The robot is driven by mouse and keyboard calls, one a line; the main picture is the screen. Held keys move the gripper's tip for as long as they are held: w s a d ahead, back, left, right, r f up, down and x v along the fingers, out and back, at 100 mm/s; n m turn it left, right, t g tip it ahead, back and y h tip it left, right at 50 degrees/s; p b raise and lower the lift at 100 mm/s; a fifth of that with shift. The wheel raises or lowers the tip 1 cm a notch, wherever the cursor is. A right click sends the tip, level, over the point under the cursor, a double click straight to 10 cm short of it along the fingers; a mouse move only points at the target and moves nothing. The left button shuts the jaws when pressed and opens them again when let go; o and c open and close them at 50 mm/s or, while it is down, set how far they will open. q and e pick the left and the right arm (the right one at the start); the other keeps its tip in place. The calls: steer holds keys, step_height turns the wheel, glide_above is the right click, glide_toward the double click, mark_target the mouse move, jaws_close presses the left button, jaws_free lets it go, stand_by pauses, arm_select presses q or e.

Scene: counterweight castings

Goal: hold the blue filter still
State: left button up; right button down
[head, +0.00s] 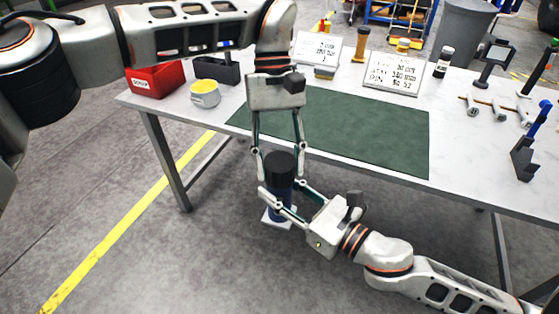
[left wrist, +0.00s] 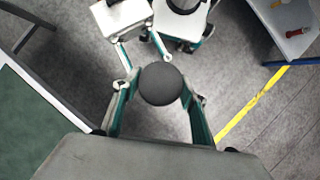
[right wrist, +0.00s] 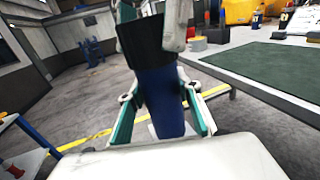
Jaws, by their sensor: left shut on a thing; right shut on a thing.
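The blue filter (head: 279,203) stands roughly upright in front of the table's near edge, its black top (head: 280,165) upward. My left gripper (head: 279,153) comes down from above and is shut on the black top, whose round end (left wrist: 160,83) shows between its fingers in the left wrist view. My right gripper (head: 281,188) comes in from the right, lower down, and is shut on the blue body. In the right wrist view the blue body (right wrist: 160,95) stands between the fingers, leaning slightly. The fingers hide parts of the filter.

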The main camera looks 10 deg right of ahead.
arm_select(q)
steer(key=o, duration=0.9)
steer(key=shift+r, duration=0.1)
steer(key=shift+r, duration=2.2)
steer(key=shift+c, duration=0.4)
